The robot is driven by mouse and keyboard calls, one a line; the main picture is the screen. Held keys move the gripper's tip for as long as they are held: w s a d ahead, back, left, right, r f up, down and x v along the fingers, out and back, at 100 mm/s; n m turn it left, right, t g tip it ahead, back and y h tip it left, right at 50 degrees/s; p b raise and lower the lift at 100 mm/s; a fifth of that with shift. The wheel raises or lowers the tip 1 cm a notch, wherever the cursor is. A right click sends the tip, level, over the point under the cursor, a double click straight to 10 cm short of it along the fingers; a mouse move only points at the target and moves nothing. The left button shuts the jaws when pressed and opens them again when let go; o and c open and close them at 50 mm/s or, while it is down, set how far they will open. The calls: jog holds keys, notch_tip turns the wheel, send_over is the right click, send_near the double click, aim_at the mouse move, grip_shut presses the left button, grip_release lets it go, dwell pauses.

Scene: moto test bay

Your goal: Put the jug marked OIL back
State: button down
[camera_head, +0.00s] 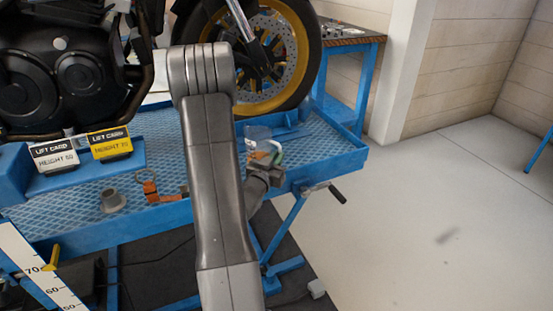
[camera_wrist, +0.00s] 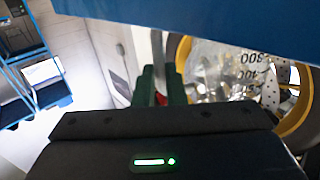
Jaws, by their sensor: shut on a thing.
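My gripper (camera_head: 270,157) is shut on this handle, close above the tray's front edge. No OIL marking is readable, and the jug's base is hidden. I cannot tell whether it touches the tray.
The blue tray (camera_head: 315,150) bears a motorcycle with a gold-rimmed front wheel (camera_head: 303,45) close behind the jug. A grey funnel-like part (camera_head: 112,201) and an orange part (camera_head: 151,189) lie left. A crank handle (camera_head: 337,195) sticks out in front. The floor (camera_head: 450,190) at right is clear.

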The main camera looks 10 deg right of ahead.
jog(key=shift+f+b, duration=0.55)
jog(key=shift+b, duration=0.1)
dwell(0.6)
dwell(0.3)
jog(key=c, duration=1.4)
grip_release()
jog(key=b+v, duration=0.1)
jog(key=v, duration=1.3)
jog(key=shift+d+r, duration=0.1)
jog(key=p+x, duration=0.1)
jog(key=x, duration=1.3)
